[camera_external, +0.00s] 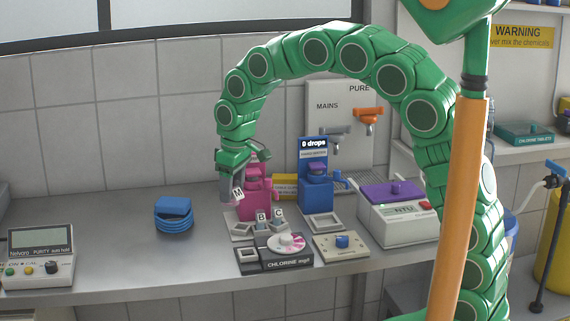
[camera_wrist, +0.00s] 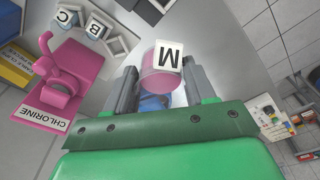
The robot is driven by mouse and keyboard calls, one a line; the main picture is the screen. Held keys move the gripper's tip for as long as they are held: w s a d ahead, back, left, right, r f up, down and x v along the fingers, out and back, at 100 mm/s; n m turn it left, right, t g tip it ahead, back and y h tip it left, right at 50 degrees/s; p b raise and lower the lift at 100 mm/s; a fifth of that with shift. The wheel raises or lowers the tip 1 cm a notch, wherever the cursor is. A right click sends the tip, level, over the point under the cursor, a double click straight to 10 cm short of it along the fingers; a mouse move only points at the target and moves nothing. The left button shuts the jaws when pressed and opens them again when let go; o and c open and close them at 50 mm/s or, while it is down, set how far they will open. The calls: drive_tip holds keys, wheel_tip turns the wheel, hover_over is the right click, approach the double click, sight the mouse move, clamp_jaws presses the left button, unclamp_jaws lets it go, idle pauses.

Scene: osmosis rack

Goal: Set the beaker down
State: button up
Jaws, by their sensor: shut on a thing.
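The beaker (camera_wrist: 158,82), a clear cup with a white label M and a pink tint, is held between the two grey fingers of my gripper (camera_wrist: 160,88) in the wrist view. In the external view my gripper (camera_external: 232,180) points down left of the pink chlorine dispenser (camera_external: 256,196), with the M label (camera_external: 238,194) at its fingertips. The beaker appears held above the counter; most of it is hidden by the fingers there.
A chlorine comparator (camera_external: 286,256), a tan plate with a blue knob (camera_external: 341,246) and an NTU meter (camera_external: 398,225) stand to the right. A blue dispenser (camera_external: 318,197) is behind. A blue coil (camera_external: 174,217) lies left, with bare counter (camera_external: 120,235) around it.

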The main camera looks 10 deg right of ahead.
drive_tip(key=s+a+f+n, duration=0.1)
drive_tip(key=s+a+n, duration=0.35)
drive_tip(key=a, duration=1.05)
drive_tip(key=shift+m, duration=0.85)
drive_tip(key=w+a+f, duration=0.2)
drive_tip(key=a+f, duration=0.1)
drive_tip(key=w+a+f, duration=0.2)
drive_tip(key=a+f, duration=0.1)
drive_tip(key=a, duration=0.1)
drive_tip(key=w+a+f, duration=0.2)
drive_tip(key=a+f, duration=0.1)
drive_tip(key=shift+w+a+f, duration=0.1)
drive_tip(key=shift+a+f, duration=0.1)
drive_tip(key=shift+a, duration=0.05)
drive_tip(key=shift+w+a+f, duration=0.1)
drive_tip(key=shift+w+f, duration=0.05)
drive_tip(key=shift+f, duration=0.1)
drive_tip(key=shift+f, duration=0.1)
drive_tip(key=shift+w+a+f, duration=0.1)
drive_tip(key=shift+a+f, duration=0.05)
drive_tip(key=shift+f, duration=1.45)
drive_tip(key=shift+f, duration=0.1)
